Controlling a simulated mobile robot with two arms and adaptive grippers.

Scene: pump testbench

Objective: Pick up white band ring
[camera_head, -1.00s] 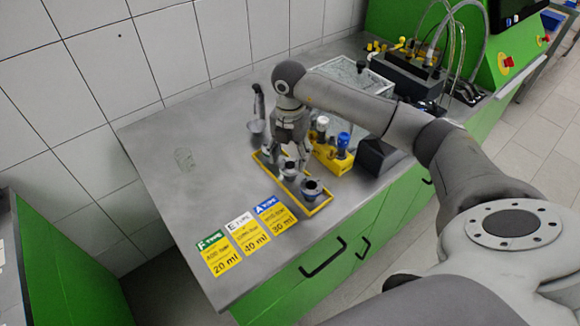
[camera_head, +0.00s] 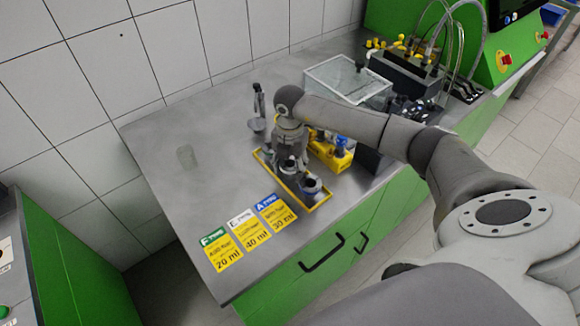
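A yellow-framed tray (camera_head: 320,207) on the grey bench holds small dark-topped ring-like pieces. One piece (camera_head: 288,166) is under my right gripper, and another (camera_head: 311,186) stands nearer the tray's front end. The band colours are too small to read surely, so I cannot tell which is the white band ring. My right gripper (camera_head: 291,157) points down at the tray, right over the middle piece. Its fingers blend with the piece, so I cannot tell whether they are open or shut, or touching it. My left gripper is not in view.
Yellow label cards with green, white and blue headers (camera_head: 249,232) lie in front of the tray. A yellow bottle holder (camera_head: 331,154), a dark box (camera_head: 370,160) and a clear-lidded box (camera_head: 348,77) stand to the right.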

